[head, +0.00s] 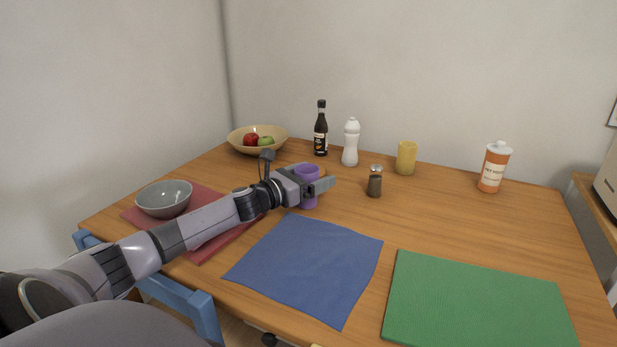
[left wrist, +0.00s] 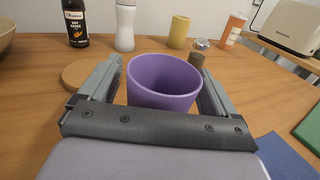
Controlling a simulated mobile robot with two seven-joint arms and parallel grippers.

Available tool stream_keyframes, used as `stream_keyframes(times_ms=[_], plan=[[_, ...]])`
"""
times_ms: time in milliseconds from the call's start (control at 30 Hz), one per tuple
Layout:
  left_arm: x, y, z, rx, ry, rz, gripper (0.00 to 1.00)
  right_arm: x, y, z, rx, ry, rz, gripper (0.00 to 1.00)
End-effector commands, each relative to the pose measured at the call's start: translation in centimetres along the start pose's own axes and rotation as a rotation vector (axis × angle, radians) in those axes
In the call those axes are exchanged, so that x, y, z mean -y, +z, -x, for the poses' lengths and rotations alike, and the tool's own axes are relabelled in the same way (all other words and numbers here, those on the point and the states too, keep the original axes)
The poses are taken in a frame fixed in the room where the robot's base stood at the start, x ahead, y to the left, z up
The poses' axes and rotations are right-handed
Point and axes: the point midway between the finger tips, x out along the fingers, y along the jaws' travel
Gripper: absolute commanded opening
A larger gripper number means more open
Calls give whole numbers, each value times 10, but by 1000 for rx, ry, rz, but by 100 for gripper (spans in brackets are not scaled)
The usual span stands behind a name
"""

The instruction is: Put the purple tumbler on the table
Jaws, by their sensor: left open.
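The purple tumbler (head: 309,199) stands upright on the wooden table (head: 450,225), behind the blue cloth. In the left wrist view the tumbler (left wrist: 163,82) is between the two fingers, its open rim facing up and its inside empty. My left gripper (head: 318,184) is at the tumbler, with a finger on each side of it. In the left wrist view the gripper (left wrist: 160,88) is open, and small gaps show beside the tumbler. The tumbler's lower part is partly hidden by the gripper. My right gripper is not in view.
A soy sauce bottle (head: 321,130), white bottle (head: 350,143), yellow cup (head: 406,158) and pepper shaker (head: 375,182) stand behind and right of the tumbler. A round wooden board (left wrist: 88,76) lies beside it. A grey bowl (head: 164,199) is at left. The table's right middle is clear.

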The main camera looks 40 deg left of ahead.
Motion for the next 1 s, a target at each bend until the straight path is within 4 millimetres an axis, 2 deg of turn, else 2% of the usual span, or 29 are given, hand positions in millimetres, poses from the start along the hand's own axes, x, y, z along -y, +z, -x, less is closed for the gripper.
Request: stream_keyframes(times_ms=[100, 267, 1000], plan=[[0, 6, 0, 0, 0, 0, 91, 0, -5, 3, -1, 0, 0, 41], [0, 0, 11, -4, 0, 1, 91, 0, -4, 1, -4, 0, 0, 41], [1, 1, 80, -3, -2, 2, 91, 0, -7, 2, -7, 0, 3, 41]])
